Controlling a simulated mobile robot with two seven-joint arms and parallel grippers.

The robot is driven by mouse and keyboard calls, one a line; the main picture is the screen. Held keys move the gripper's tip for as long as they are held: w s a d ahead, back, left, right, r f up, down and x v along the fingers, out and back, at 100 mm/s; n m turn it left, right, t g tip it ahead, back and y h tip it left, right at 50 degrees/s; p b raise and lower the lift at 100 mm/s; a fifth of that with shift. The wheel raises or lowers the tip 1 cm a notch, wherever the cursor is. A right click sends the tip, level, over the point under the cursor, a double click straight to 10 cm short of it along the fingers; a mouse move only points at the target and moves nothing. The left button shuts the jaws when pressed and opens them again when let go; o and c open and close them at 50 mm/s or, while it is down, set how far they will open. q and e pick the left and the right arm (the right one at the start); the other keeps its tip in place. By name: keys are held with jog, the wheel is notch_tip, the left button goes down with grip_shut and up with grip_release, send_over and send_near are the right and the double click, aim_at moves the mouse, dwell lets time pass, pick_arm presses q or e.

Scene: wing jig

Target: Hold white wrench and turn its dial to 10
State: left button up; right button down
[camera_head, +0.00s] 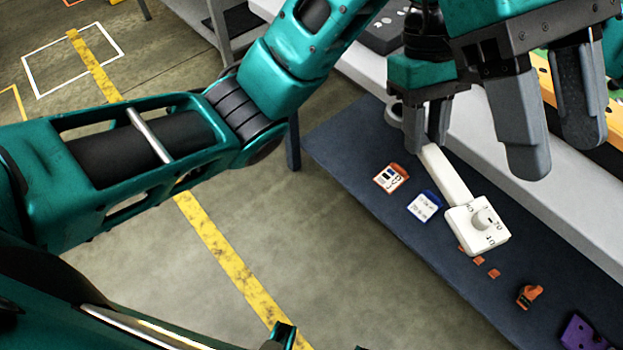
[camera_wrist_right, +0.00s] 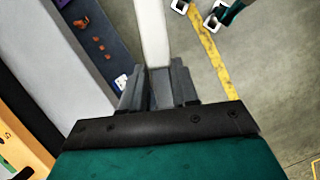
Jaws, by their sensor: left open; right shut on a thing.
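The white wrench (camera_head: 449,178) is held in the air over a dark blue mat, its boxy head pointing down and right in the head view. A round white dial (camera_head: 485,220) sits on the head, with dark numbers around it; its exact setting is too small to read surely. My right gripper (camera_head: 427,140) is shut on the upper end of the handle. In the right wrist view the white handle (camera_wrist_right: 153,35) runs up from between the fingers (camera_wrist_right: 160,88). My left gripper (camera_head: 556,155) is open and empty, above and right of the dial, apart from it.
The dark blue surface (camera_head: 345,150) holds an orange-and-white tag (camera_head: 390,178), a blue-and-white tag (camera_head: 424,206), small orange pieces (camera_head: 529,295) and a purple piece (camera_head: 579,334). A light grey ledge (camera_head: 520,205) runs alongside. Open floor with a yellow line (camera_head: 222,245) lies left.

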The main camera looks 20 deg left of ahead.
pick_arm(q)
jog(key=w+a+f+n+t+h, duration=0.1)
jog(key=w+a+f+n+h, duration=0.4)
jog(key=a+f+n+h, duration=0.35)
jog(key=w+a+f+m+t+y, duration=0.2)
jog(key=a+f+t+y, duration=0.1)
jog(key=f, duration=0.6)
jog(key=w+a+f+m+t+y, duration=0.2)
jog(key=a+f+t, duration=0.3)
jog(key=f, duration=0.4)
jog(key=w+a+f+m+t+y, duration=0.1)
jog(key=a+f+m+t+y, duration=0.1)
jog(key=f, duration=0.7)
jog(key=a+t+y, duration=0.1)
jog(key=a+t, duration=0.1)
jog(key=t, duration=0.1)
jog(key=shift+w+y, duration=0.35)
jog(key=shift+w, duration=0.05)
